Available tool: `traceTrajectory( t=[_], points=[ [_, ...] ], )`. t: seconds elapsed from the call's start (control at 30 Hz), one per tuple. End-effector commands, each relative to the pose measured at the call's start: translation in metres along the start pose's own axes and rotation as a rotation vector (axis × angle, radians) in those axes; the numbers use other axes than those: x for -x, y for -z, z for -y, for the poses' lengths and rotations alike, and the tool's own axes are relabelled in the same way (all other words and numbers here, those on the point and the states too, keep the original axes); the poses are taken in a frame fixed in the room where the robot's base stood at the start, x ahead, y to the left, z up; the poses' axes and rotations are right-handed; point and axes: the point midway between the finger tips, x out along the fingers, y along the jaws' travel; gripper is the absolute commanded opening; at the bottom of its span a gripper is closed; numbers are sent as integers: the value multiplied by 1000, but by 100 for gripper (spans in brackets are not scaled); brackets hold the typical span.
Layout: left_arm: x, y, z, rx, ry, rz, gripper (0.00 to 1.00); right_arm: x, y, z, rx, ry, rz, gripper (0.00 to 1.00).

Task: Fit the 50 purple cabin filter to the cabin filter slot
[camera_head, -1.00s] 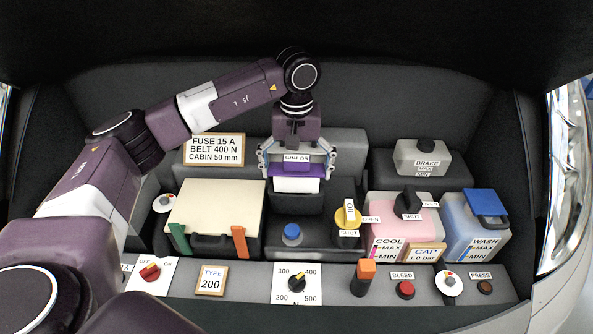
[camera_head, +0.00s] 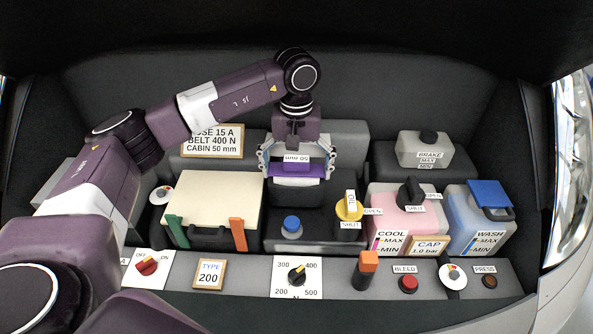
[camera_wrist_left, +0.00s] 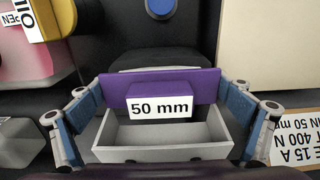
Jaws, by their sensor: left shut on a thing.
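The purple cabin filter (camera_head: 297,170), labelled 50 mm, is held upright at the back centre of the bay. My left gripper (camera_head: 297,160) is shut on it, with a finger at each side. In the left wrist view, the filter (camera_wrist_left: 205,84) lies between the blue-padded fingers of the gripper (camera_wrist_left: 160,120), and a pale grey open-topped box shape (camera_wrist_left: 165,152) shows beside its label. The filter is at the dark housing (camera_head: 297,196) in the middle. The slot opening is hidden behind the filter, so I cannot tell how deep it sits. My right gripper is not in view.
A cream-lidded box (camera_head: 215,195) is left of the housing. A blue cap (camera_head: 291,224) and a yellow knob (camera_head: 349,206) are in front. A pink coolant tank (camera_head: 395,215) and a blue wash tank (camera_head: 475,225) stand to the right. A note board (camera_head: 212,141) is behind the left side.

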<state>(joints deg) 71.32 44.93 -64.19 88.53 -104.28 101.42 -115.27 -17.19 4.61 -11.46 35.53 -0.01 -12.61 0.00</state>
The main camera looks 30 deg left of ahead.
Motion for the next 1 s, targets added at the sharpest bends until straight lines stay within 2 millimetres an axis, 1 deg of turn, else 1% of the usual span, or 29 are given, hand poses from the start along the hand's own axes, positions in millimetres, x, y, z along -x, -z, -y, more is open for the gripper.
traceTrajectory(
  t=[0.67, 1.0],
  points=[
    [-22, 0, 0, 0, 0, 0, 65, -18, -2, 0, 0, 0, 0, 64],
    [-14, -1, 0, 0, 1, 2, 65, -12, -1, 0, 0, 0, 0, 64]
  ],
)
